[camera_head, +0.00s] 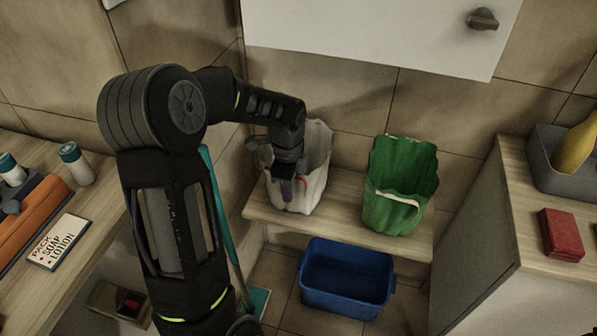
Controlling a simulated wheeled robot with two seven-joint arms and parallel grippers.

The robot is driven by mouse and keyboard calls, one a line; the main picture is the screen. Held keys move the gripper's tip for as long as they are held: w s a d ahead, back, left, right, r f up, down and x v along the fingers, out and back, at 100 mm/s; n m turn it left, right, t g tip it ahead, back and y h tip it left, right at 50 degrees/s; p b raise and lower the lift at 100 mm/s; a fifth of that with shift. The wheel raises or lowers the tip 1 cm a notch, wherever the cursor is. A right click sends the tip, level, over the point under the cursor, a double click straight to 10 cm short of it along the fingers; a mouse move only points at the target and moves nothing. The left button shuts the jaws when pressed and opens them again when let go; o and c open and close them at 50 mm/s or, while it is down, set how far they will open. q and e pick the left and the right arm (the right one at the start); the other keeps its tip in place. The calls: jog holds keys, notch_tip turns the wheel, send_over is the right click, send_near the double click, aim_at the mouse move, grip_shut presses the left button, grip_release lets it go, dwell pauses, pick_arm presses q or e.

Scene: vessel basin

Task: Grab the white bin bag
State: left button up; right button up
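The white bin bag (317,165) stands upright on the low wooden shelf at the middle of the view, against the tiled wall. It looks open-topped, with a red mark on its front right side. My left arm reaches over from the left, and my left gripper (284,187) is at the front left of the bag, covering part of it. My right gripper is out of view.
A green bag (396,190) stands right of the white one on the shelf (345,212). A blue basin (346,279) sits on the floor below. A white cabinet (375,30) hangs above. Counters flank both sides; a teal-handled tool (222,210) stands behind my arm.

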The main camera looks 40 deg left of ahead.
pick_arm(q)
grip_shut()
dwell(0.6)
notch_tip(320, 180, up, 10)
jog(key=shift+p, duration=0.4)
dwell(0.6)
